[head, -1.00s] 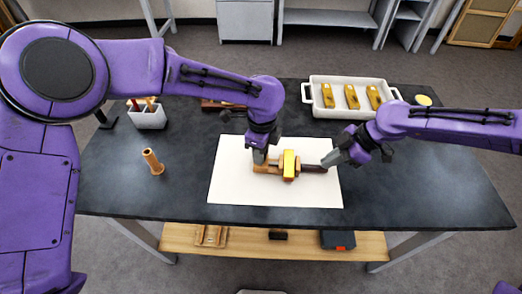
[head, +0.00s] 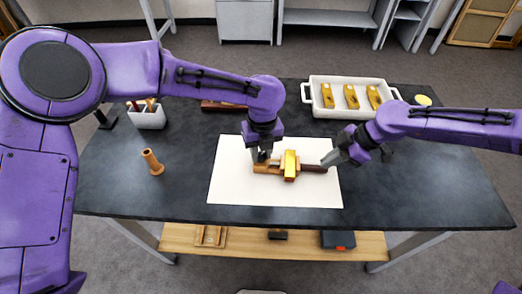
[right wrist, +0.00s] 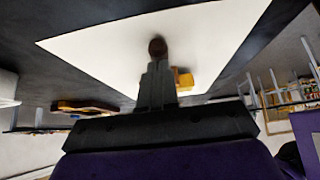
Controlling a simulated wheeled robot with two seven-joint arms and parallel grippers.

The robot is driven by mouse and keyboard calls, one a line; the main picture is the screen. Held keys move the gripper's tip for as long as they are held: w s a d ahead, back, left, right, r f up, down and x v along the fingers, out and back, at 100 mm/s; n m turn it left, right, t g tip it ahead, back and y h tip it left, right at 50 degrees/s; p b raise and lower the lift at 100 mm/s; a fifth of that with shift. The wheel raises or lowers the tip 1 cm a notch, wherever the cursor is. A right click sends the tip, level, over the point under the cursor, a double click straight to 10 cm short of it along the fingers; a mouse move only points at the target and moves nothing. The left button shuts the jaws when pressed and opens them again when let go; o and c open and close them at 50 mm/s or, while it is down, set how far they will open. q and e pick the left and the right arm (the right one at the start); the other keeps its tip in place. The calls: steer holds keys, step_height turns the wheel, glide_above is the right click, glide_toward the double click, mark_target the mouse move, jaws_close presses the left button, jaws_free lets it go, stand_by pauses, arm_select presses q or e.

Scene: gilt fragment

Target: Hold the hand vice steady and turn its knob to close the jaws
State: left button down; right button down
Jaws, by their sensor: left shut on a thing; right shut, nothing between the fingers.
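The hand vice (head: 268,169) lies on a white sheet (head: 232,188), its wooden body to the left. A gold block (head: 291,166) sits across its middle, and a dark brown knob or handle (head: 313,169) points right. My left gripper (head: 260,162) is shut on the left part of the vice from above. My right gripper (head: 326,163) is shut and empty, its tips at the right end of the knob. In the right wrist view the closed fingers (right wrist: 157,68) point at the knob's round end (right wrist: 157,47); contact is unclear. The gold block shows behind them (right wrist: 184,80).
A white tray (head: 318,106) with several gilt pieces stands at the back right. The dark tabletop (head: 420,190) is clear at the right front.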

mark_target(262, 154)
arm_select(q)
steer(key=shift+d+m, duration=0.1)
steer(key=shift+m, duration=0.5)
arm_select(e)
steer(key=shift+f, duration=0.1)
arm_select(q)
steer(key=c, duration=0.8)
jaws_free()
step_height(262, 154, up, 12)
steer(key=shift+d, duration=0.1)
